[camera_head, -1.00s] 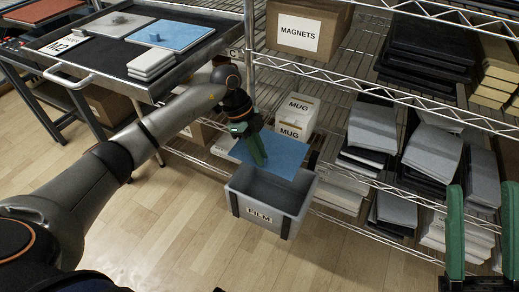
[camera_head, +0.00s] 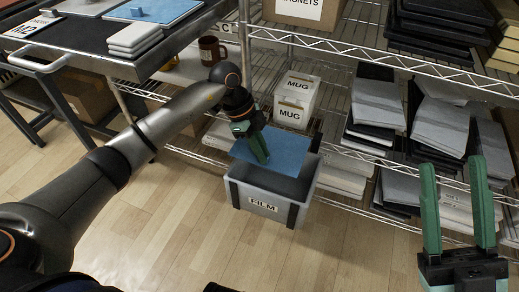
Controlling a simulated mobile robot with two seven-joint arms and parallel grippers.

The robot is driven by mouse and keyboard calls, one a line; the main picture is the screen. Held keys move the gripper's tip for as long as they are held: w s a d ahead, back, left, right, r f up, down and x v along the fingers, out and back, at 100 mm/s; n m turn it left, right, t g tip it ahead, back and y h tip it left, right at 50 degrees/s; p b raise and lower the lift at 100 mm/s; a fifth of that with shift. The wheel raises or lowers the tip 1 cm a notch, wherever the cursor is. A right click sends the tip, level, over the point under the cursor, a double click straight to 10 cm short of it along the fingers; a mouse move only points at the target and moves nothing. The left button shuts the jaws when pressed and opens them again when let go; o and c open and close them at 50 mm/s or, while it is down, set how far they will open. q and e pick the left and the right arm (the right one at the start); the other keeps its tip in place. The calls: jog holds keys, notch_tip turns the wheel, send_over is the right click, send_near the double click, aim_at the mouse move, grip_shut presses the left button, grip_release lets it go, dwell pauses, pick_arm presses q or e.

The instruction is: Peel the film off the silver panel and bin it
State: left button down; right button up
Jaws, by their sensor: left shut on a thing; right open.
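My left gripper (camera_head: 261,160) is shut on a blue sheet of film (camera_head: 288,152) and holds it over the open grey bin labelled FILM (camera_head: 262,205). The film hangs across the bin's back part; whether it touches the rim I cannot tell. On the cart at the upper left lies a bare silver panel (camera_head: 88,5), cut off by the frame's top edge. Beside it is a panel with a blue face and a small blue knob (camera_head: 160,14). My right gripper (camera_head: 452,165) is open and empty at the lower right, in front of the shelves.
A metal cart (camera_head: 90,40) with stacked grey slabs (camera_head: 134,38) stands upper left. A wire shelf (camera_head: 400,75) holds MUG boxes (camera_head: 293,108), a MAGNETS box (camera_head: 305,10), a brown mug (camera_head: 211,50) and stacked grey and black slabs. The wooden floor (camera_head: 190,235) before the bin is clear.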

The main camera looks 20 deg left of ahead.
pick_arm(q)
jog(key=c, duration=0.8)
grip_release()
jog(key=shift+c, duration=0.2)
jog(key=shift+a+r+p, duration=0.15)
jog(key=shift+r+p, duration=0.25)
jog(key=shift+r, duration=0.05)
jog(key=a+p, duration=0.2)
jog(key=a, duration=1)
jog(key=shift+w, duration=0.2)
jog(key=shift+r, duration=0.1)
